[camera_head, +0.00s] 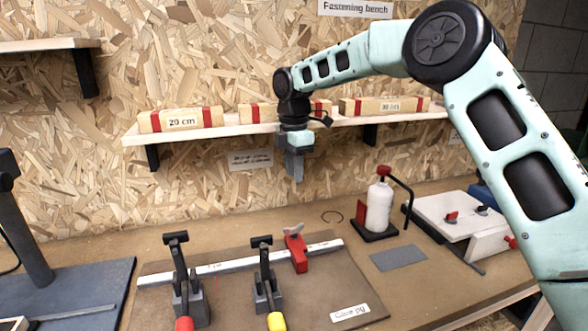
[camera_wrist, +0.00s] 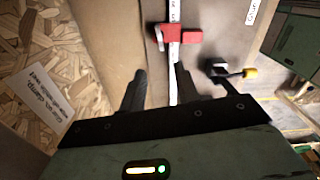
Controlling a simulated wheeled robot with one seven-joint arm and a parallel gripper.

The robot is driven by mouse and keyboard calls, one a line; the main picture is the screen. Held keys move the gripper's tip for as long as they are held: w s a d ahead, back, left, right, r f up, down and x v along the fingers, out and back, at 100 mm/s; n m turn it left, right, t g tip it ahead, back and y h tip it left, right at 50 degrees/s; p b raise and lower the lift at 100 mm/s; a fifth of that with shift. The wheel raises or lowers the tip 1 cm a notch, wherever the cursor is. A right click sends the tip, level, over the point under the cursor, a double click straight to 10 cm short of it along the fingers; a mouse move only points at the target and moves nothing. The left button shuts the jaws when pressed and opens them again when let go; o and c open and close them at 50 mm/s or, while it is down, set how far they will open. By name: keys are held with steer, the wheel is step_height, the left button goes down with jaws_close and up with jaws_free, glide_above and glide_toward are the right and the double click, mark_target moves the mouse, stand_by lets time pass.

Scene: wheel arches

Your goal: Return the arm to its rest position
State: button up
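My arm in pale green reaches in from the right of the head view, over the bench. My gripper (camera_head: 297,178) hangs pointing down in front of the shelf, well above the bench top. In the wrist view my gripper (camera_wrist: 160,76) has its two dark fingers apart with nothing held between them. Past the fingers lie the white bar (camera_wrist: 174,60) and the red stop (camera_wrist: 178,34), both far below. The head view also shows the bar (camera_head: 215,267) and the red stop (camera_head: 296,250) on the brown board (camera_head: 325,285).
Toggle clamps with red (camera_head: 184,324) and yellow (camera_head: 276,321) tips stand at the board's front. The shelf (camera_head: 220,131) with labelled wood blocks (camera_head: 181,119) is close behind my gripper. A white bottle (camera_head: 378,208) and a white jig (camera_head: 455,215) stand at right.

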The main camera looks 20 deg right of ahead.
steer(key=s+a+r+m, duration=0.1)
steer(key=s+a+m, duration=0.1)
steer(key=s+a, duration=0.5)
steer(key=s+a+r+m, duration=0.15)
steer(key=s+a, duration=0.25)
steer(key=s, duration=0.8)
steer(key=s+d+f+m, duration=0.2)
steer(key=s+f+m, duration=0.1)
steer(key=s, duration=0.9)
steer(key=s+d+f+m, duration=0.2)
steer(key=s+m, duration=0.4)
steer(key=s, duration=0.6)
steer(key=shift+d+f+y, duration=0.3)
steer(key=shift+d+f, duration=0.05)
steer(key=shift+f, duration=0.05)
